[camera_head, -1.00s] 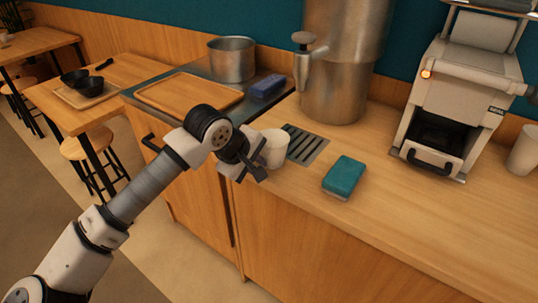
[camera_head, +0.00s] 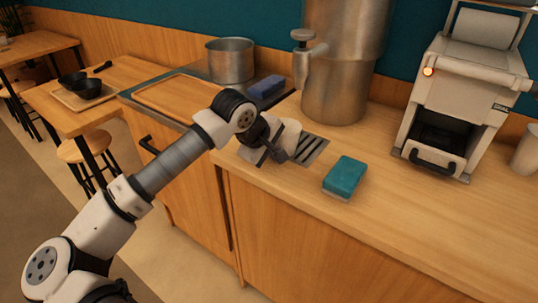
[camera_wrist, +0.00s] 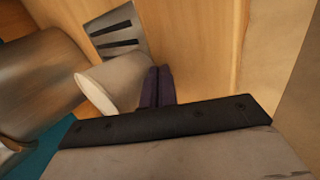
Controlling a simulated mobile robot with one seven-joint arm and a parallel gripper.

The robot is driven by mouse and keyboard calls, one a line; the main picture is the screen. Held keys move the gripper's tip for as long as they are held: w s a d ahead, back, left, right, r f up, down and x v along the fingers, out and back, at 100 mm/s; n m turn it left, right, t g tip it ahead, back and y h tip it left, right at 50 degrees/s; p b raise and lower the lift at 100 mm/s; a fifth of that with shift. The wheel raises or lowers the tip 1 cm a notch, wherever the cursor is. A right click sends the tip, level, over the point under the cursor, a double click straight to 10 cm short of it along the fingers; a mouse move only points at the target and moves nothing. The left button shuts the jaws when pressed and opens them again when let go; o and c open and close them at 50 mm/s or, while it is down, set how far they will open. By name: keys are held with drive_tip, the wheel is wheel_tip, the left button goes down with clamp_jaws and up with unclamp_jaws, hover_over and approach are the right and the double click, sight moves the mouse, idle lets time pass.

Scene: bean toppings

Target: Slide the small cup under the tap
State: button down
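The small white cup (camera_head: 291,132) stands on the wooden counter at the left edge of the slotted drain grate (camera_head: 312,150), partly hidden behind my gripper. The tap (camera_head: 303,62) juts from the tall metal urn (camera_head: 335,85) above and behind the grate. In the wrist view the cup (camera_wrist: 112,86) lies left of my fingers, close against them, with the grate (camera_wrist: 118,38) just beyond. My gripper (camera_head: 273,157) is beside the cup, on its near left side. Its dark fingers (camera_wrist: 158,87) are together with nothing between them. Whether they touch the cup is hard to tell.
A teal sponge (camera_head: 345,176) lies on the counter right of the grate. A blue sponge (camera_head: 266,87), a metal pot (camera_head: 230,60) and a wooden board (camera_head: 180,95) are at left. A white machine (camera_head: 460,100) and another cup (camera_head: 525,150) stand at right.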

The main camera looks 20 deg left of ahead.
sight(279, 142)
drive_tip(key=shift+w+d+f+b, duration=0.15)
drive_tip(key=shift+w+d, duration=0.25)
drive_tip(key=shift+w, duration=0.45)
drive_tip(key=shift+w+d+r+b, duration=0.1)
drive_tip(key=shift+w+d+b, duration=0.25)
drive_tip(key=shift+w, duration=0.45)
drive_tip(key=shift+s+a+f+b, duration=0.1)
drive_tip(key=shift+s+a+b, duration=0.2)
drive_tip(key=shift+s, duration=0.3)
drive_tip(key=shift+s+a+f+b, duration=0.15)
drive_tip(key=shift+s+a, duration=0.1)
drive_tip(key=shift+s, duration=0.35)
drive_tip(key=shift+s+a+r, duration=0.1)
drive_tip(key=shift+s+r, duration=0.15)
drive_tip(key=shift+r, duration=0.05)
wheel_tip(279, 142, up, 10)
drive_tip(key=p, duration=0.4)
